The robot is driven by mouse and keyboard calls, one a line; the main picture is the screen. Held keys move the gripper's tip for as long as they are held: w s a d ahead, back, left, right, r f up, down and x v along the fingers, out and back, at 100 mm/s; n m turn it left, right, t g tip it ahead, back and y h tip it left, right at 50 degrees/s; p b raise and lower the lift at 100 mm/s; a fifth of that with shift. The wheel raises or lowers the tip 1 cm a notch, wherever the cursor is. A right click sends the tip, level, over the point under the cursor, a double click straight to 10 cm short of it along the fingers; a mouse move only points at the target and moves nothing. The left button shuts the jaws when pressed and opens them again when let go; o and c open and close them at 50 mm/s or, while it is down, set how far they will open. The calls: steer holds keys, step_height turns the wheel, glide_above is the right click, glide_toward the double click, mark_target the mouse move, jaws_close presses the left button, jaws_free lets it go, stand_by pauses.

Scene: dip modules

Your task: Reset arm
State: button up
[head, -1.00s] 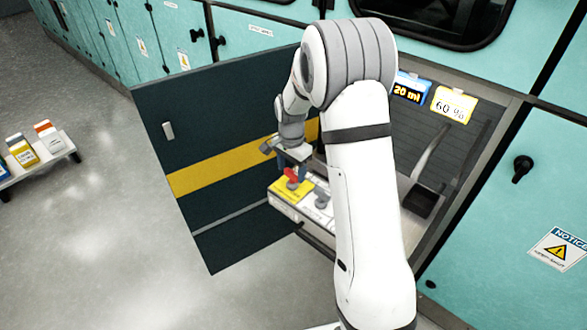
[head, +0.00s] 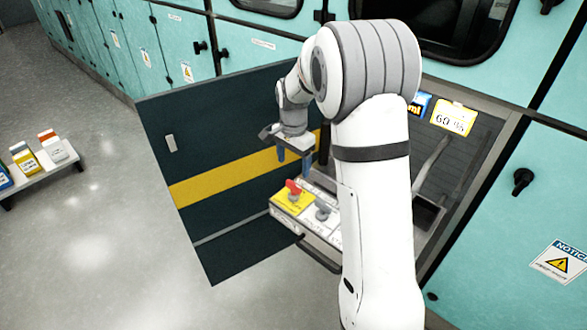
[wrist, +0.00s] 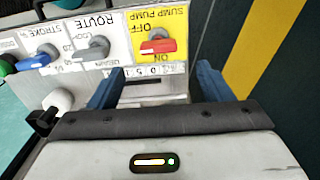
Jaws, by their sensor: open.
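My gripper (head: 294,160) is open and empty. It hangs above and behind the red switch in the head view. In the wrist view its two blue fingers (wrist: 158,88) stand apart below the control panel (wrist: 120,20). The red switch (wrist: 158,46) sits on a yellow plate marked SUMP PUMP, OFF and ON; it also shows in the head view (head: 293,187). A grey knob (wrist: 95,48) marked ROUTE and a blue knob (wrist: 35,60) marked STROKE sit beside it. The fingers look apart from the switch.
An open dark cabinet door (head: 215,125) with a yellow stripe stands close beside my gripper. A yellow 60 % card (head: 454,118) hangs inside the cabinet. The floor between is clear.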

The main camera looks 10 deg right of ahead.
stand_by(0.4)
steer(key=s+r+n+t+p, duration=0.1)
steer(key=s+r+n+p, duration=0.4)
steer(key=s+r, duration=0.9)
steer(key=s+r+n+p, duration=0.1)
steer(key=s+n, duration=0.2)
steer(key=s, duration=0.4)
steer(key=s+r+n+t+p, duration=0.1)
steer(key=s+r+n, duration=0.1)
steer(key=s, duration=0.5)
steer(key=shift+s+d+r+n+t+p, duration=0.25)
steer(key=shift+d+n+t+p, duration=0.1)
steer(key=shift+n, duration=0.15)
